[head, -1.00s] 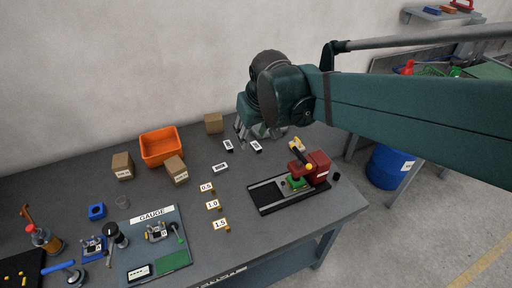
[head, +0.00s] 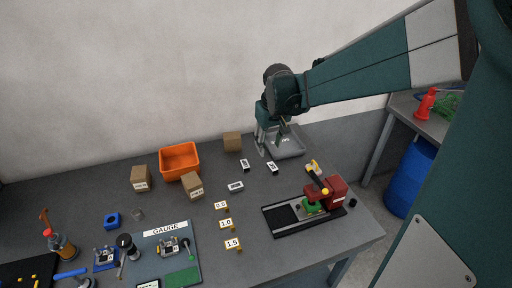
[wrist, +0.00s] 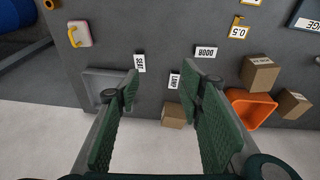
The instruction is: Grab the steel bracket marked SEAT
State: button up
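A small white plate reading SEAT (wrist: 139,62) lies on the grey bench in the wrist view; in the head view the SEAT plate (head: 272,168) is the right one of three. Any steel bracket body under it is too small to make out. My gripper (wrist: 160,80) is open and empty, pointing down near the bench's back edge. The SEAT plate shows between and just beyond its fingertips, nearer the left finger, with no contact visible. In the head view my gripper (head: 271,146) is just behind the plates.
Similar plates read DOOR (wrist: 206,51) and a blurred word (wrist: 173,81) close by. A grey tray (head: 293,152) stands beside my gripper. An orange bin (head: 180,160), cardboard boxes (head: 192,186) and a red-and-green fixture (head: 325,197) stand around.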

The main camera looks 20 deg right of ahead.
jog(key=w+d+f+g, duration=0.1)
jog(key=w+d+f, duration=0.3)
jog(key=w+f, duration=0.35)
jog(key=g, duration=0.1)
send_over(273, 166)
notch_tip(273, 166, down, 8)
jog(key=shift+a+r, duration=0.15)
jog(key=shift+r, duration=0.05)
jog(key=shift+w+f, duration=0.1)
jog(key=shift+f, duration=0.1)
jog(key=shift+f, duration=1.3)
jog(key=shift+f, duration=2.6)
